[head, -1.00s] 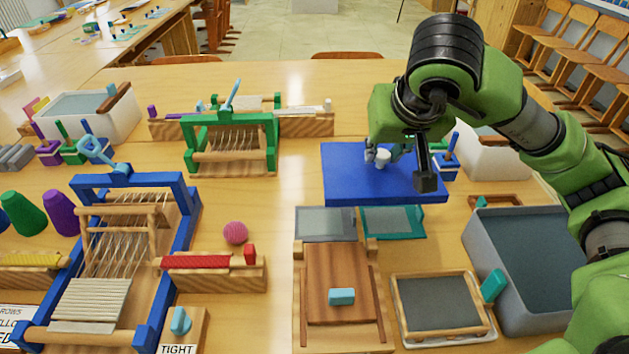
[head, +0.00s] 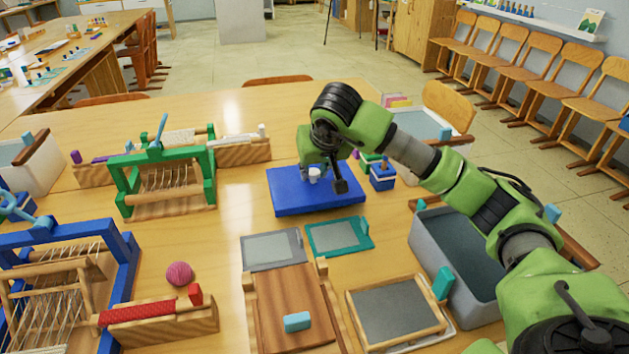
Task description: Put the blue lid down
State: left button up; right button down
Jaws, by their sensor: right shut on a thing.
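The blue lid (head: 290,201) is a flat blue slab, level, beyond the two small framed screens on the table. A pale knob-like piece (head: 314,174) stands on its top. My right gripper (head: 320,172) points down over the lid and is shut at this knob. Its fingers are small and partly hidden by my wrist. I cannot tell whether the lid rests on the table or is held just above it. My left gripper is not in view.
A grey screen (head: 273,249) and a teal screen (head: 339,236) lie in front of the lid. Small blocks with posts (head: 382,179) stand close at its right. A green loom (head: 168,185) stands left. A grey tub (head: 455,265) is at right. Bare table lies between loom and lid.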

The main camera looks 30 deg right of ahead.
aim_at(314, 182)
notch_tip(314, 182, down, 3)
jog(key=shift+r, duration=0.1)
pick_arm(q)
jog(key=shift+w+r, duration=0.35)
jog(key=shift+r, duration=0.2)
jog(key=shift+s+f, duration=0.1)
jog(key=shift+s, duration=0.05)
pick_arm(e)
jog(key=c, duration=1.9)
grip_release()
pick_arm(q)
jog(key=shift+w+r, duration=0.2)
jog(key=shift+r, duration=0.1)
pick_arm(e)
jog(key=shift+o, duration=0.7)
